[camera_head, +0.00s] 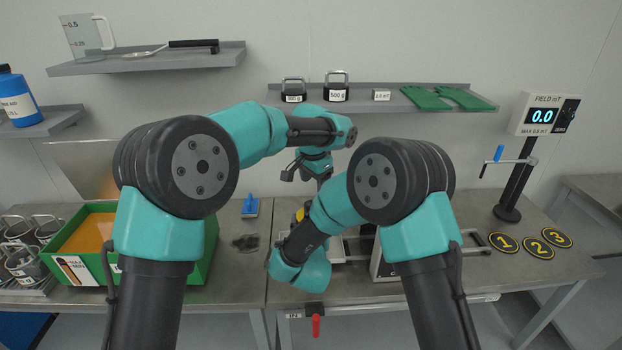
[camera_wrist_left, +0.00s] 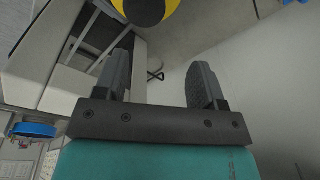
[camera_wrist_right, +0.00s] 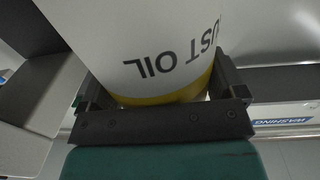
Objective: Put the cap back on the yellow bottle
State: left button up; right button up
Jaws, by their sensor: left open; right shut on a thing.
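The yellow bottle shows as a small yellow patch (camera_head: 300,214) behind my right wrist in the head view. In the right wrist view its white label (camera_wrist_right: 140,45), reading "UST OIL" in part, and its yellow lower edge lie between the jaws of my right gripper (camera_wrist_right: 160,95), which is shut on it. My left gripper (camera_head: 306,176) is open and empty above the bottle. In the left wrist view its fingers (camera_wrist_left: 160,85) are apart, with the bottle's yellow top (camera_wrist_left: 184,18) beyond them. A dark round piece (camera_wrist_left: 145,8) sits at its middle; I cannot tell whether it is cap or neck.
A green bin (camera_head: 196,268) stands on the left bench beside metal weights. A blue brush-like tool (camera_head: 250,207) and a dark patch (camera_head: 245,243) lie near the bench joint. A field meter (camera_head: 541,115) and numbered discs (camera_head: 537,246) are at the right. Shelves line the wall.

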pick_arm(q)
jog(key=n, duration=0.2)
jog(key=s+r+n, duration=0.1)
jog(key=n, duration=0.5)
jog(key=shift+s+a+r+g, duration=0.25)
jog(key=shift+s+a+g, duration=0.05)
jog(key=n, duration=0.2)
jog(key=s+n, duration=0.1)
jog(key=n, duration=0.1)
jog(key=r+n, duration=0.1)
jog(key=n, duration=0.2)
jog(key=shift+s+a+r+g+y, duration=0.1)
jog(key=shift+s+a+g+y, duration=0.2)
jog(key=shift+g, duration=0.1)
jog(key=shift+f, duration=4)
